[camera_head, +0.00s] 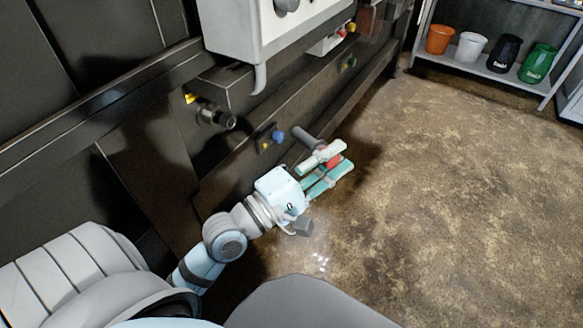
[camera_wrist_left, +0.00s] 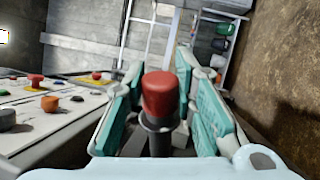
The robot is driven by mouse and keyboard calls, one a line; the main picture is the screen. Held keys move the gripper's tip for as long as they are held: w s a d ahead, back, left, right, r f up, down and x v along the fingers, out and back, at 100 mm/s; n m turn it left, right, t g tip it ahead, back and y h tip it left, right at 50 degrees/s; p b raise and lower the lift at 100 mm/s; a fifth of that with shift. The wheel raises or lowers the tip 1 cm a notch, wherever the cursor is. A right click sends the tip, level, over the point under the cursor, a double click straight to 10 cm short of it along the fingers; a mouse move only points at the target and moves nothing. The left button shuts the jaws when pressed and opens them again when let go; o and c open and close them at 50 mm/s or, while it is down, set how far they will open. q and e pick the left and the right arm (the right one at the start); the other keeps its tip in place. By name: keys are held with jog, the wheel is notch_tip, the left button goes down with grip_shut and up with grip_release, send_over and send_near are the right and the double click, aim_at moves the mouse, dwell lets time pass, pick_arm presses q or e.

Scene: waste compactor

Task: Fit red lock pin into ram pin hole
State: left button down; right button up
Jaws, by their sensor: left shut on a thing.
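My left gripper (camera_head: 343,157), also in the left wrist view (camera_wrist_left: 157,68), is shut on the red lock pin (camera_head: 333,160). The pin's red cap (camera_wrist_left: 160,95) shows between the teal finger pads, with a dark grey collar and shaft below it. In the head view a grey cylinder (camera_head: 304,138), which looks like the pin's shaft, points from the fingers up-left towards the machine. I cannot tell whether its end touches the machine. I cannot make out the ram pin hole for sure. My right gripper is out of view.
The dark compactor (camera_head: 225,165) runs along the left. It carries a blue knob on a plate (camera_head: 265,141) and a round fitting (camera_head: 214,116). A control panel with buttons (camera_wrist_left: 50,104) shows in the wrist view. A shelf with buckets (camera_head: 470,65) stands far right; the floor is clear.

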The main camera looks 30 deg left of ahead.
pick_arm(q)
jog(key=shift+s+a+f+m+t+y+b, duration=0.15)
jog(key=shift+a+f+m+y+b, duration=0.1)
jog(key=shift+f+b, duration=0.35)
jog(key=shift+a+f+m+t+y+b, duration=0.15)
jog(key=shift+a+f+m+b, duration=0.2)
jog(key=shift+b, duration=0.3)
jog(key=w+a+f+n+y, duration=0.3)
jog(key=w+a+f+y, duration=0.3)
jog(key=w+a+f, duration=0.3)
jog(key=a+f, duration=0.1)
jog(key=a, duration=0.3)
jog(key=shift+w+f+n+t+y+p, duration=0.15)
jog(key=shift+f+n+t+y+p, duration=0.05)
jog(key=shift+n+t+y+p, duration=0.2)
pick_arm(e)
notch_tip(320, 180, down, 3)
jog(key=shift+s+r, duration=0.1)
pick_arm(q)
jog(key=shift+a, duration=0.1)
jog(key=a, duration=0.3)
jog(key=a+b, duration=0.1)
jog(key=a, duration=0.1)
jog(key=shift+s+a, duration=0.2)
jog(key=shift+a, duration=0.2)
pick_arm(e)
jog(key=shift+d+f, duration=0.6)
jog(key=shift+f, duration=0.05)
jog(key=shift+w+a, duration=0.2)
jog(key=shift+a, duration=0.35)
